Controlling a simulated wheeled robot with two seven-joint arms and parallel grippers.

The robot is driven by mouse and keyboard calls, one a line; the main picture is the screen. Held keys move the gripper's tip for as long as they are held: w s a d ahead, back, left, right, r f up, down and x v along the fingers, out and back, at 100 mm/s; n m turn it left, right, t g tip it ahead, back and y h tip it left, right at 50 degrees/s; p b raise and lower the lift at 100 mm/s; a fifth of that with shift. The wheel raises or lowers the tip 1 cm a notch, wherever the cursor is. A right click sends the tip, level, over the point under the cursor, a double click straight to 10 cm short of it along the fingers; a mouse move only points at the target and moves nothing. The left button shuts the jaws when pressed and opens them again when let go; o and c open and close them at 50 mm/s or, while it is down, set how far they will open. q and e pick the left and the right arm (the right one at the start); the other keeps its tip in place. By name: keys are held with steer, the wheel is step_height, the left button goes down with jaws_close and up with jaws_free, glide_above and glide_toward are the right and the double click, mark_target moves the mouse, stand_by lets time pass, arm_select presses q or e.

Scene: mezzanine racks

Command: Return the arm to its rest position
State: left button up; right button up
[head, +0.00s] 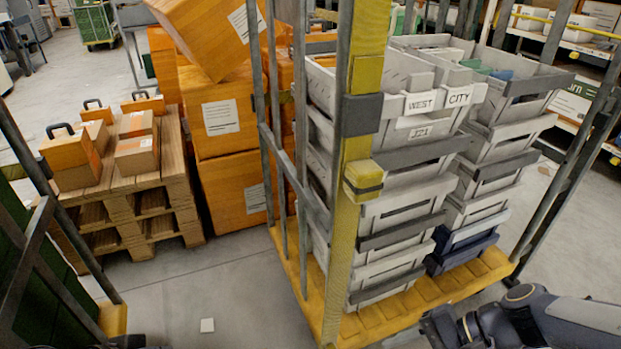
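My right arm (575,318) comes in at the bottom right corner, in front of the yellow base of a roll cage. Its dark end, with my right gripper (440,326), is low at the bottom edge and partly cut off. I cannot tell whether its fingers are open or shut, and I see nothing held in it.
A roll cage (357,190) with stacked grey crates (405,235) stands close ahead. Left are orange boxes (228,160) and a wooden pallet (120,205) with small cartons. A dark green cart (35,290) is at the left edge. Floor between is clear except a white scrap (207,325).

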steer(key=s+d+r+n+t+h, duration=0.4)
steer(key=d+r+n+t+h, duration=0.15)
steer(key=n, duration=0.25)
step_height(320, 180, up, 32)
steer(key=p, duration=3.2)
steer(key=shift+w+a+r, duration=0.15)
steer(key=shift+a+r, duration=0.05)
steer(key=shift+a, duration=0.2)
